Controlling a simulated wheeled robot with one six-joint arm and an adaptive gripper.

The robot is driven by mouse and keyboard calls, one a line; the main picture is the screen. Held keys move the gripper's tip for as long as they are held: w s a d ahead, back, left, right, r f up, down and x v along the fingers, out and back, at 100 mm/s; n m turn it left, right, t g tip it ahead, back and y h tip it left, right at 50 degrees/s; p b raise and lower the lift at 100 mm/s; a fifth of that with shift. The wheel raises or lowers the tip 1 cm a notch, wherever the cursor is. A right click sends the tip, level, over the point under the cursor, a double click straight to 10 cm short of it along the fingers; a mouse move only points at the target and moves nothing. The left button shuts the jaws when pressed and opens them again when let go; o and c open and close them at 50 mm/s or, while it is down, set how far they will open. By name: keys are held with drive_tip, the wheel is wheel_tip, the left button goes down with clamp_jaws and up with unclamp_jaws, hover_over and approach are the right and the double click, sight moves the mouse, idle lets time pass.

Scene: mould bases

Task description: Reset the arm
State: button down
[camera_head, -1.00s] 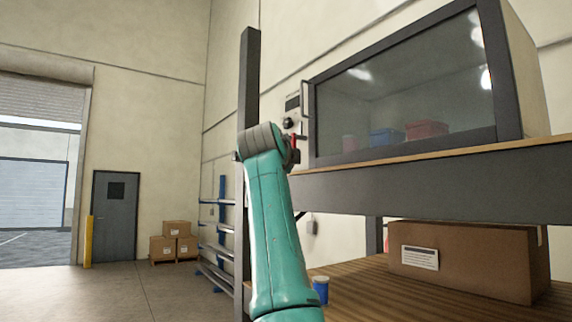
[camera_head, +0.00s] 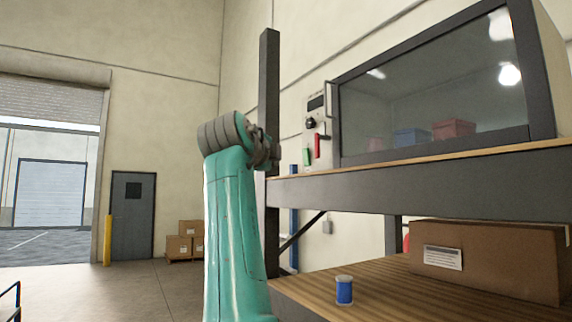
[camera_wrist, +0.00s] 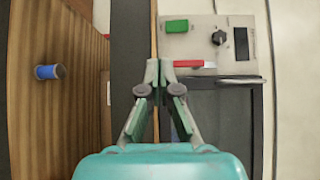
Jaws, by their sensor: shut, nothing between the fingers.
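My teal arm (camera_head: 230,230) rises in the middle of the head view, and its wrist end bends toward the cabinet. My gripper (camera_wrist: 159,62) shows in the wrist view with its fingertips together and nothing between them. In that view the fingertips lie over the shelf edge, beside the cabinet's control panel (camera_wrist: 205,42). The panel carries a green button (camera_wrist: 176,26), a red switch (camera_wrist: 188,63) and a dark knob (camera_wrist: 219,38). In the head view the gripper's fingers are mostly hidden behind the wrist.
A glass-fronted cabinet (camera_head: 435,90) holding coloured boxes stands on the upper shelf (camera_head: 420,185). On the lower wooden shelf (camera_head: 385,290) are a blue can (camera_head: 344,290) and a cardboard box (camera_head: 490,262). Stacked cartons (camera_head: 185,243) stand by a grey door (camera_head: 132,215). The floor at left is open.

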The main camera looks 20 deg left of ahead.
drive_tip(key=shift+s+a, duration=0.1)
drive_tip(key=shift+a, duration=0.05)
